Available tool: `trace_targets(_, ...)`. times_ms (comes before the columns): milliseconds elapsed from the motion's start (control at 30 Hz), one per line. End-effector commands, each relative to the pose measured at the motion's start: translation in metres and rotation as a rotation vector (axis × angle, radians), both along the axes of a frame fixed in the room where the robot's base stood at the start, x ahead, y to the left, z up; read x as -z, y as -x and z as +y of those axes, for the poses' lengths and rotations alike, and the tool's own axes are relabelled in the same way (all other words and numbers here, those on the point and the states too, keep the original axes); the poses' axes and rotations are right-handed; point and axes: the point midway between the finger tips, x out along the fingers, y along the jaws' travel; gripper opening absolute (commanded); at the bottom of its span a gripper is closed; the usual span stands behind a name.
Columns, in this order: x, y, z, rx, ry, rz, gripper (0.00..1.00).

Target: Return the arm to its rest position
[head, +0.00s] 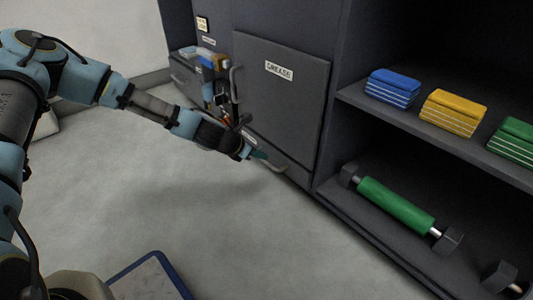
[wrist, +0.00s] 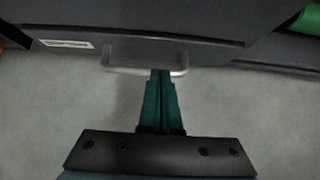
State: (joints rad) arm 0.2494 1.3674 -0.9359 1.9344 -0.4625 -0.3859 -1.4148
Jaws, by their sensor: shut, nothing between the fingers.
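My arm reaches out from the left over the floor in the head view. My gripper (head: 262,157) is at its end, low in front of the dark cabinet. In the wrist view my gripper (wrist: 161,75) shows two green fingers pressed together with nothing between them. The fingertips are close to a pale bar handle (wrist: 182,70) on the lower drawer front; I cannot tell whether they touch it. The handle also shows in the head view (head: 276,168), partly behind the fingers.
A cabinet door labelled GREASE (head: 285,110) is closed. An open drawer (head: 188,75) with coloured items is at its left. Shelves at right hold blue (head: 392,88), yellow (head: 453,112) and green (head: 515,140) blocks, and a green roller (head: 395,205). A blue-edged board (head: 150,280) lies below. Floor is clear between.

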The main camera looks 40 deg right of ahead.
Motion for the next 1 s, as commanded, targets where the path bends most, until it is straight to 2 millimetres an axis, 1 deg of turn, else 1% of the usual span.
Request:
trace_targets(33, -0.011, -0.001, 0.007, -0.001, 0.000, 0.001, 0.00)
trace_targets(333, -0.045, -0.003, 0.042, -0.002, -0.001, 0.002, 0.00)
trace_targets(500, -0.052, -0.003, 0.052, -0.001, -0.001, 0.001, 0.00)
trace_targets(767, -0.053, -0.004, 0.054, 0.004, -0.002, -0.004, 0.00)
trace_targets(833, -0.055, -0.005, 0.059, 0.027, -0.009, -0.026, 0.00)
trace_targets(933, -0.063, -0.012, 0.076, 0.113, -0.037, -0.110, 0.00)
trace_targets(967, -0.066, -0.015, 0.084, 0.151, -0.050, -0.144, 0.00)
trace_targets(1000, -0.071, -0.020, 0.097, 0.212, -0.071, -0.198, 0.00)
